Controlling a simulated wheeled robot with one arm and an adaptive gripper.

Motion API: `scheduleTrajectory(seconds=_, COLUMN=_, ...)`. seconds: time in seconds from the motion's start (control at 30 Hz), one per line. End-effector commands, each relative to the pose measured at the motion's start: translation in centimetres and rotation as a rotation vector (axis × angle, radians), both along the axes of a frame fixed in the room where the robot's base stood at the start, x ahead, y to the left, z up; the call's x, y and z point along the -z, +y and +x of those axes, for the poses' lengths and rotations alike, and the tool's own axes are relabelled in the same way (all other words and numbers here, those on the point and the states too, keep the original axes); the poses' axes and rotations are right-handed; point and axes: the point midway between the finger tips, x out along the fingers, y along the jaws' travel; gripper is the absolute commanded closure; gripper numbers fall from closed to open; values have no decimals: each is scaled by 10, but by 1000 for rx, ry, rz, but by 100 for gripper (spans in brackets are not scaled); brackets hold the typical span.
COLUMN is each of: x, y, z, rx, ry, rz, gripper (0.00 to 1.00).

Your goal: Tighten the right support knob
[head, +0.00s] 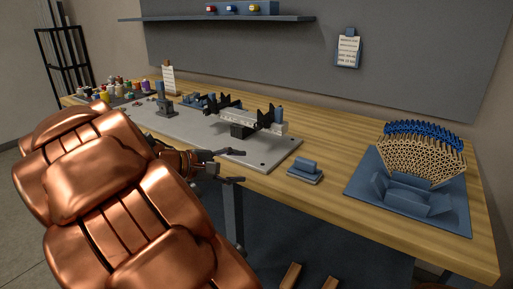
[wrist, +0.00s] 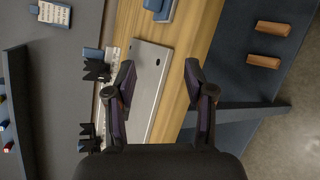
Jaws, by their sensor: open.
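A pale lattice bar (head: 238,118) lies across supports on a grey base plate (head: 270,153) on the bench. My gripper (head: 242,166) is in front of the plate's near edge, apart from the right knob. Its fingers are spread and empty, also in the wrist view (wrist: 160,70).
A small blue block on a pad (head: 305,168) lies right of the plate. A blue tray (head: 360,186) with a lattice piece stands farther right. Several small bottles (head: 120,88) stand at the far left. The wooden bench front (head: 330,198) is clear.

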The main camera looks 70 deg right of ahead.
Motion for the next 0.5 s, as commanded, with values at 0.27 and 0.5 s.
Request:
scheduleTrajectory(seconds=0.27, x=5, y=-95, z=34, rx=-45, ry=261, rz=-289, gripper=46)
scheduleTrajectory(seconds=0.5, x=0, y=-127, z=57, rx=-87, ry=371, rz=-402, gripper=46)
